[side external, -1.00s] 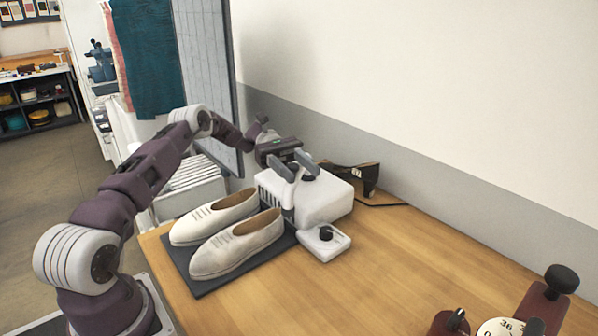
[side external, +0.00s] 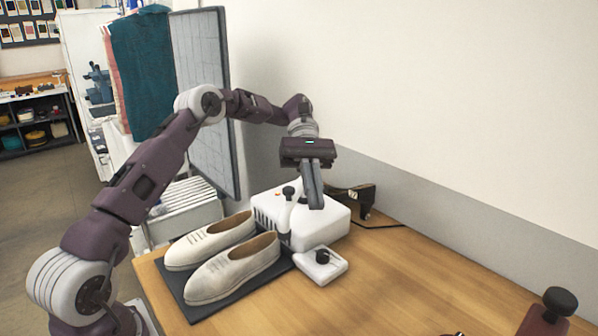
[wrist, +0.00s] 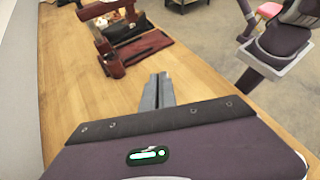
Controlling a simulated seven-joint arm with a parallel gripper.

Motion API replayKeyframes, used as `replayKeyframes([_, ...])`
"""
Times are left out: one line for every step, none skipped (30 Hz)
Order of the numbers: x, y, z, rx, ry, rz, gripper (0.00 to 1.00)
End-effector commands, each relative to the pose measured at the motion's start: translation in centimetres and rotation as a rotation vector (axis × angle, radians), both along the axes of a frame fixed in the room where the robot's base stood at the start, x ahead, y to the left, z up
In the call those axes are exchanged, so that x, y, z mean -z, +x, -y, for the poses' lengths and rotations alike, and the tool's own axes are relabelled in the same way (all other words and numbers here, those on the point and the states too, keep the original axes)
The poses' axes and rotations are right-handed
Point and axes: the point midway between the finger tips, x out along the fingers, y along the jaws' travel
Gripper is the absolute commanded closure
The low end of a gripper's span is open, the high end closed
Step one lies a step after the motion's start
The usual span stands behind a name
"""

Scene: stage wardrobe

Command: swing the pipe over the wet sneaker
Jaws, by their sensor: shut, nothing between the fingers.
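Two pale canvas sneakers lie side by side on a dark mat (side external: 190,303) in the side view. The near sneaker (side external: 235,270) looks slightly greyer than the far sneaker (side external: 210,241); I cannot tell for certain which is wet. A white box (side external: 328,222) with a side grille stands right behind them. A black knob (side external: 289,191) stands at its sneaker side, with what looks like a short white pipe (side external: 299,207) beside it, partly blended with the box. My gripper (side external: 316,204) is shut and empty, pointing down just right of the knob. Its closed fingers show in the wrist view (wrist: 157,92).
A small white control block (side external: 320,266) with a black knob sits before the box. A dark iron-like object (side external: 355,196) with a cord lies behind it. A dark red device (wrist: 120,45) stands on the wooden table (wrist: 85,115). The right tabletop is mostly clear.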

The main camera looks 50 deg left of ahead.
Motion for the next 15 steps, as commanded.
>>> replayKeyframes([1.2,-0.9,2.2,0.152,0.223,0.076,1.0])
replayKeyframes([1.8,-1.2,2.6,0.237,0.363,0.133,1.0])
replayKeyframes([2.2,-1.2,2.6,0.346,0.542,0.222,1.0])
replayKeyframes([2.0,-0.9,2.5,0.425,0.665,0.295,1.0])
replayKeyframes([1.3,-0.4,2.2,0.495,0.779,0.37,1.0])
replayKeyframes([0.1,0.5,1.9,0.576,0.914,0.468,1.0])
replayKeyframes([-1.1,1.2,1.7,0.625,1.001,0.537,1.0])
replayKeyframes([-2.2,1.8,1.6,0.668,1.074,0.598,1.0])
replayKeyframes([-3.7,2.6,1.6,0.711,1.152,0.667,1.0])
replayKeyframes([-4.7,3.0,1.6,0.735,1.197,0.707,1.0])
replayKeyframes([-5.4,3.3,1.6,0.752,1.23,0.738,1.0])
replayKeyframes([-6.1,3.6,1.5,0.768,1.261,0.764,1.0])
replayKeyframes([-6.3,3.8,1.4,0.776,1.275,0.775,1.0])
replayKeyframes([-6.3,3.9,1.2,0.779,1.282,0.78,1.0])
replayKeyframes([-6.0,4.0,0.9,0.779,1.285,0.78,1.0])
